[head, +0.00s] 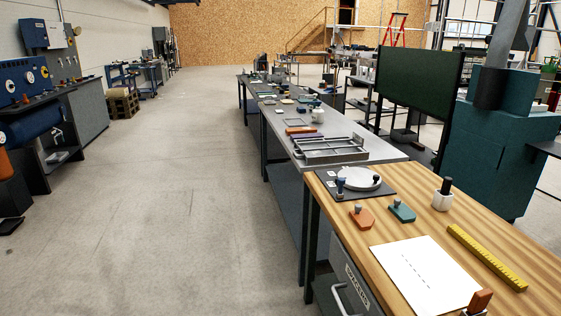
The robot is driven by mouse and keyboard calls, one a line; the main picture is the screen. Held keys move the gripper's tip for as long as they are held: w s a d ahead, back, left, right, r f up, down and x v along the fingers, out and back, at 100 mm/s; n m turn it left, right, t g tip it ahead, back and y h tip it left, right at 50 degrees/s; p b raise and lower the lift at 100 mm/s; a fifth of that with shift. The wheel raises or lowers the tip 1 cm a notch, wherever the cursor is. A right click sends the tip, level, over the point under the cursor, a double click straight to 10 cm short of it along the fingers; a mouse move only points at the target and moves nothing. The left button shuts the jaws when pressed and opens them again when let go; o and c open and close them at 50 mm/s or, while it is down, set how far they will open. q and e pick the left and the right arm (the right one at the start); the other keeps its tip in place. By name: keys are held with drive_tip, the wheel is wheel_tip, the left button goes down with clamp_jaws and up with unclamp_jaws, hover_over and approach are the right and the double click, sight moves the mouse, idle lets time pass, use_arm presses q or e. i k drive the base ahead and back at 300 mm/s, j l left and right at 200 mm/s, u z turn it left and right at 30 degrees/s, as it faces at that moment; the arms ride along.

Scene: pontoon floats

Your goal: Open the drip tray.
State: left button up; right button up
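Under the wooden bench at the lower right is a grey front (352,272) with a white label whose lettering I cannot read for sure. A pale curved handle (340,299) sits on it near the bottom edge of the picture. This may be the drip tray; its front looks closed, but the lower part is cut off. A shallow metal frame-like tray (330,156) also lies on the grey table beyond. Neither of my grippers is in the head view.
A teal machine (500,145) stands at right. The concrete floor (180,210) left of the benches is clear.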

sight(304, 146)
drive_tip(key=i+l+z, duration=0.2)
drive_tip(key=i, duration=0.6)
drive_tip(key=i+j+z, duration=0.15)
drive_tip(key=i+j, duration=0.3)
drive_tip(key=i+j+z, duration=0.15)
drive_tip(key=i+j, duration=0.3)
drive_tip(key=i+j+z, duration=0.15)
drive_tip(key=i+j, duration=0.3)
drive_tip(key=j, duration=0.25)
